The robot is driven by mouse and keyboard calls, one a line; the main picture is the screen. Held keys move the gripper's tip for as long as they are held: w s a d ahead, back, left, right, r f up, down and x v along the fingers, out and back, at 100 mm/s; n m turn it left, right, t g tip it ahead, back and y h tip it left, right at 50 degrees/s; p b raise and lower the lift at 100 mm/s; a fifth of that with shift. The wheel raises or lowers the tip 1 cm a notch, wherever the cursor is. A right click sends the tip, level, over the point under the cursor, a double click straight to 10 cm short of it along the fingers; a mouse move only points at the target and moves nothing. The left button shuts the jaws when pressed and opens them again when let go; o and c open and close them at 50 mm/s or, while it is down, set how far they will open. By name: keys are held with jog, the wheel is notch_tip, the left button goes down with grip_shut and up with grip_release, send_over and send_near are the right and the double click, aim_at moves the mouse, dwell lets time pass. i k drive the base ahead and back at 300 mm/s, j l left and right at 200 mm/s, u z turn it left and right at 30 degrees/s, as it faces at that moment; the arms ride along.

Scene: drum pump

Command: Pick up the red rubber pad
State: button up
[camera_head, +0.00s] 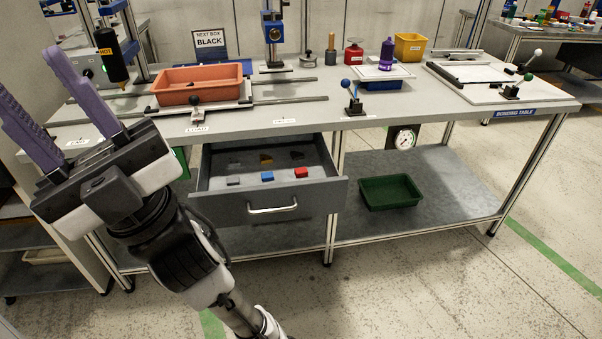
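The red rubber pad (301,172) lies in the open grey drawer (268,207) under the workbench, at the right end of the front row. A blue pad (267,176) and a dark grey pad (233,181) lie to its left in the same row. Behind them are several darker pieces, one of them yellowish. My gripper (26,76) is at the far left, raised, with its two purple fingers pointing up and apart. It is open, empty and well away from the drawer.
The workbench (390,118) above the drawer holds an orange tray (200,84), a blue press (273,33), a purple bottle (387,54) and a lever fixture. A green bin (390,191) sits on the lower shelf. The floor in front is clear.

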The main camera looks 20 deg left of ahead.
aim_at(302, 171)
jog(key=i+l, duration=0.25)
jog(key=i+l+u, duration=0.6)
jog(key=k+j+u, duration=0.1)
jog(key=u, duration=0.95)
